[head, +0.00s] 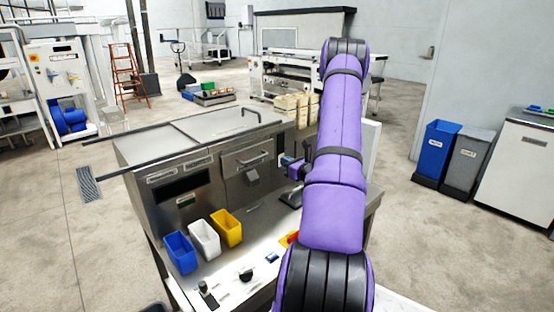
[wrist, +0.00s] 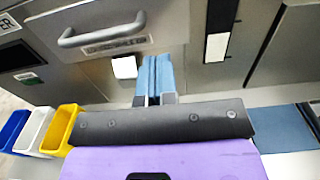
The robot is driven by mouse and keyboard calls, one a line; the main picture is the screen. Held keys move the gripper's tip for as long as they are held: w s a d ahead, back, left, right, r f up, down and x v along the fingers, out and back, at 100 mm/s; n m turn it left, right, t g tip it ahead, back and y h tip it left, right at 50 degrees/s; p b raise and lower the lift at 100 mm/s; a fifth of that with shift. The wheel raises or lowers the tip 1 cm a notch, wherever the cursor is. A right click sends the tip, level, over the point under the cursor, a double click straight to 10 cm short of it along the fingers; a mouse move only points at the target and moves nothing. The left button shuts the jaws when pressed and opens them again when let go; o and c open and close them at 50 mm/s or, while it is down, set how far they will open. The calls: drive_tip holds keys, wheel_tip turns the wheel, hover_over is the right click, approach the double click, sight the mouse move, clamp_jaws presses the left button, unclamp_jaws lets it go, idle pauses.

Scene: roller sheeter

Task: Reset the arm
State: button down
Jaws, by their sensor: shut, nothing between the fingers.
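My arm, purple with black joints (head: 335,150), reaches forward over the right side of the steel machine (head: 195,140) in the head view. In the wrist view my gripper (wrist: 153,62) has two blue fingers lying side by side, shut with nothing between them. I cannot tell whether the fingertips touch the front. In the head view the arm hides much of the gripper.
Blue (head: 180,253), white (head: 204,238) and yellow (head: 227,228) bins stand on the machine's front ledge; they also show at the wrist view's lower left. A control knob (head: 246,273) is nearer. Blue (head: 436,148) and grey (head: 466,160) waste bins stand right. Open floor lies left.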

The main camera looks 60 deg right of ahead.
drive_tip(key=shift+v, duration=2.15)
